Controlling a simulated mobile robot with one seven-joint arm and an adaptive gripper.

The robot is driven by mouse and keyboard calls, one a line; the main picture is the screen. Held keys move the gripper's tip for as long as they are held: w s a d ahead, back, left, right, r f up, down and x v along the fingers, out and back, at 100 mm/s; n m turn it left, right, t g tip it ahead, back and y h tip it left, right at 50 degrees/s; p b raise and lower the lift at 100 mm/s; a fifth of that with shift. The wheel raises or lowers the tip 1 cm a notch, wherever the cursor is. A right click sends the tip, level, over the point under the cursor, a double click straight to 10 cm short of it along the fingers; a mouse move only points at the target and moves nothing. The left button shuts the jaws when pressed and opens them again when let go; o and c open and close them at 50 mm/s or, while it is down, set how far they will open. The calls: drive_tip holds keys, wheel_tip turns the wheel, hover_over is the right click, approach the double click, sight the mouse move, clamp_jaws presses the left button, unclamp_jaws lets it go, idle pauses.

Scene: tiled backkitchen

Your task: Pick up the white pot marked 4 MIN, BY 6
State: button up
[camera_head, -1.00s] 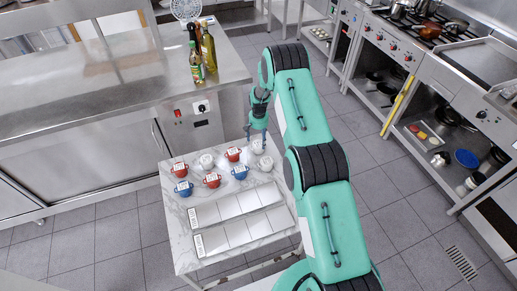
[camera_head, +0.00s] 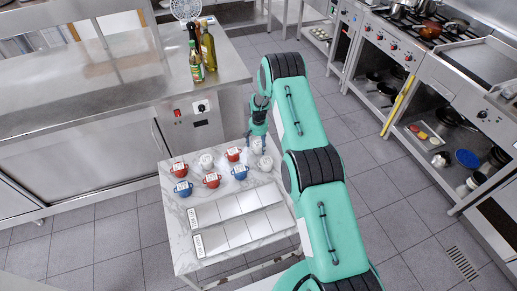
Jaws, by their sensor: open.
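Three white pots stand on a small marble-topped table (camera_head: 185,228): one in the back row at left (camera_head: 206,162), one at the back right (camera_head: 258,147) and one in front of that (camera_head: 265,163). Their labels are too small to read, so I cannot tell which is marked 4 MIN, BY 6. My gripper (camera_head: 257,138) points down, open, at the back right white pot. Its fingers partly cover that pot's top; I cannot tell whether they touch it.
Red pots (camera_head: 212,181) and blue pots (camera_head: 183,188) stand close by on the same table. Two pale sectioned strips (camera_head: 235,205) lie along its front. A steel counter with bottles (camera_head: 208,48) is behind at left. A stove (camera_head: 425,45) stands at right, across open floor.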

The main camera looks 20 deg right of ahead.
drive_tip(key=shift+f, duration=0.4)
drive_tip(key=c, duration=1.5)
